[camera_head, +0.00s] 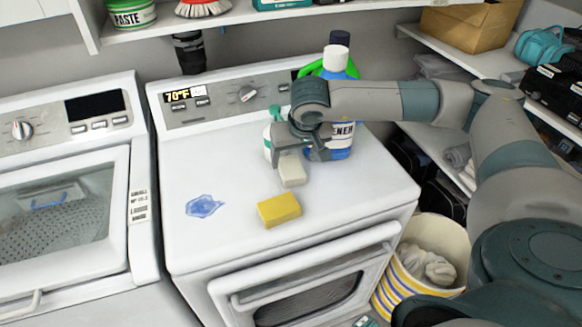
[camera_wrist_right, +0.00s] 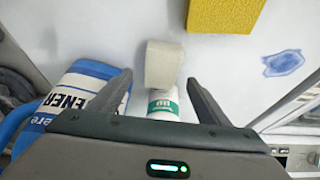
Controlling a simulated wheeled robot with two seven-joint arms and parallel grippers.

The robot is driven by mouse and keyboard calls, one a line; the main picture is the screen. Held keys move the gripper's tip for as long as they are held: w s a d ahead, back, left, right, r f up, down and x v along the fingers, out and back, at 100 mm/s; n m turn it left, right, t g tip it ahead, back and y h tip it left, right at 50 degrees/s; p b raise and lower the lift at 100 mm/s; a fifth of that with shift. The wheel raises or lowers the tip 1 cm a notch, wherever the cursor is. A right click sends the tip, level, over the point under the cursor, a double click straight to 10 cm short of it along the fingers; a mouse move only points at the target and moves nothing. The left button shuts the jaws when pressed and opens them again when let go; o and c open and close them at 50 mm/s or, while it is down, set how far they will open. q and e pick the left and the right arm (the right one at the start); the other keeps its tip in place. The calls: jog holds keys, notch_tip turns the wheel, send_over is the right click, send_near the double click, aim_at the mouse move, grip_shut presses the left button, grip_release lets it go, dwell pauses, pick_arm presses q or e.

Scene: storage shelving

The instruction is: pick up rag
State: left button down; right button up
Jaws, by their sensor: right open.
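No item is plainly a rag. A beige block-like thing (camera_head: 292,170), perhaps a folded cloth, stands on the white machine top (camera_head: 232,162). A flat, wrinkled blue patch (camera_head: 205,206), cloth or spill, lies to its left. A greyish crumpled cloth (camera_head: 428,265) sits in the striped basket. My right gripper (camera_head: 297,153) is over the back of the top, close to the beige thing. In the right wrist view its open fingers (camera_wrist_right: 160,82) straddle the line to the beige thing (camera_wrist_right: 164,62); contact cannot be told. My left gripper is out of view.
A yellow sponge (camera_head: 279,210) lies in front of the beige thing. A blue-and-white bottle (camera_head: 342,140) and a white bottle with a green label (camera_wrist_right: 163,104) stand close to my right gripper. The striped basket (camera_head: 390,290) stands at right.

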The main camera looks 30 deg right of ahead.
aim_at(291, 168)
jog(key=shift+f, duration=0.1)
dwell(0.3)
jog(key=shift+p+x, duration=0.9)
jog(key=shift+p, duration=0.15)
jog(key=shift+p+x, duration=0.5)
jog(key=shift+x, duration=0.55)
jog(key=shift+w+f, duration=0.2)
jog(key=shift+f, duration=0.35)
jog(key=shift+f+b, duration=0.25)
jog(key=shift+b, duration=0.25)
jog(key=shift+c, duration=0.3)
jog(key=c, duration=1.2)
jog(key=shift+o, duration=0.2)
jog(key=shift+r, duration=0.1)
